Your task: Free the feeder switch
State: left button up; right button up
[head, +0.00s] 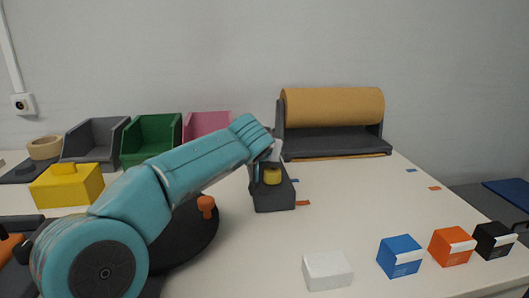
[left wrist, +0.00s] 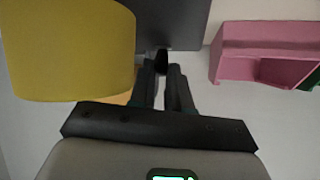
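The feeder switch (head: 274,198) is a dark grey block with a yellow round knob (head: 272,176), standing in mid-table before the paper roll. My left gripper (head: 268,158) is at its back end, partly hidden by my teal arm. In the left wrist view, a large yellow cylinder (left wrist: 68,50), seemingly the knob, fills the upper left beside a dark grey surface (left wrist: 185,22). My left gripper's fingers (left wrist: 161,66) are narrowly apart, with a small black piece (left wrist: 160,60) at their tips. Whether they grip it is unclear. My right gripper is not in view.
The brown paper roll (head: 332,106) stands behind. Grey (head: 95,139), green (head: 150,140) and pink (head: 207,123) bins line the back left, with a yellow box (head: 66,186) in front. White (head: 327,270), blue (head: 399,256), orange (head: 452,246) and black (head: 494,240) boxes stand front right.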

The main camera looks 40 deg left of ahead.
pick_arm(q)
jog(key=o, duration=0.3)
jog(key=shift+o, duration=0.2)
jog(key=p+v, duration=0.2)
jog(key=v, duration=1.4)
jog(key=shift+s+r, duration=0.1)
jog(key=shift+r, duration=0.05)
